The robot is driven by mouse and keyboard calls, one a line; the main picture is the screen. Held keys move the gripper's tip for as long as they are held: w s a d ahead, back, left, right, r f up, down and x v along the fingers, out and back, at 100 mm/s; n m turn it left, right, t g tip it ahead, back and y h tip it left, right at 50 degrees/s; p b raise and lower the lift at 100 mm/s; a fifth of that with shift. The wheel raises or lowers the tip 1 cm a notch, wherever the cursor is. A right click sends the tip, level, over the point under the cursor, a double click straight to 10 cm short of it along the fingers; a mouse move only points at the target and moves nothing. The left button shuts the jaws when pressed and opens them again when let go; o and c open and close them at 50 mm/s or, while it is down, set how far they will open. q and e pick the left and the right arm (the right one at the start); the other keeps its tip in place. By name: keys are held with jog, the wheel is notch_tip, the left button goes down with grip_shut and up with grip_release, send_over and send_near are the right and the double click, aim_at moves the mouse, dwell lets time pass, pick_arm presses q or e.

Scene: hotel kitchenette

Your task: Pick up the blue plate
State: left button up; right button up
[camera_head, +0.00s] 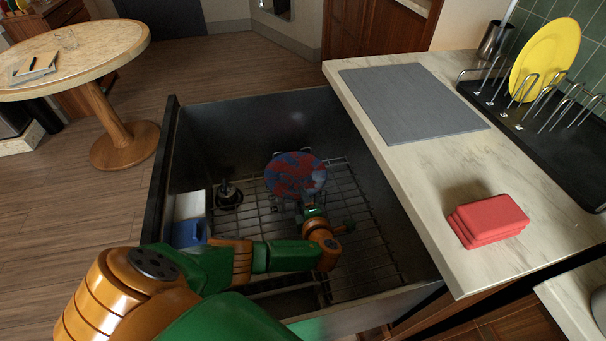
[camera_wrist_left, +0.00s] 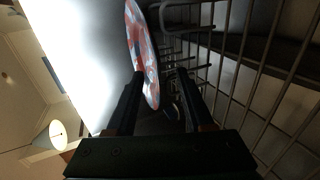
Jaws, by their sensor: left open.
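A round plate (camera_head: 296,176) with a mottled blue and red pattern stands on edge in the wire rack inside the open dark drawer. It also shows nearly edge-on in the left wrist view (camera_wrist_left: 142,50). My left gripper (camera_head: 309,207) reaches into the drawer at the plate's near lower side. In the left wrist view its two dark fingers (camera_wrist_left: 158,95) are apart, with the plate's near edge appearing between them. I cannot tell whether either finger touches it. My right gripper is in neither view.
The wire rack (camera_head: 362,240) fills the drawer, with a dark round fitting (camera_head: 228,195) at left. A marble counter (camera_head: 440,170) borders the right, holding a grey mat (camera_head: 412,102), red sponges (camera_head: 488,220) and a dish rack (camera_head: 540,125) with a yellow plate (camera_head: 545,60).

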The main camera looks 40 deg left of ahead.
pick_arm(q)
grip_shut()
jog(key=shift+d, duration=0.1)
dwell(1.0)
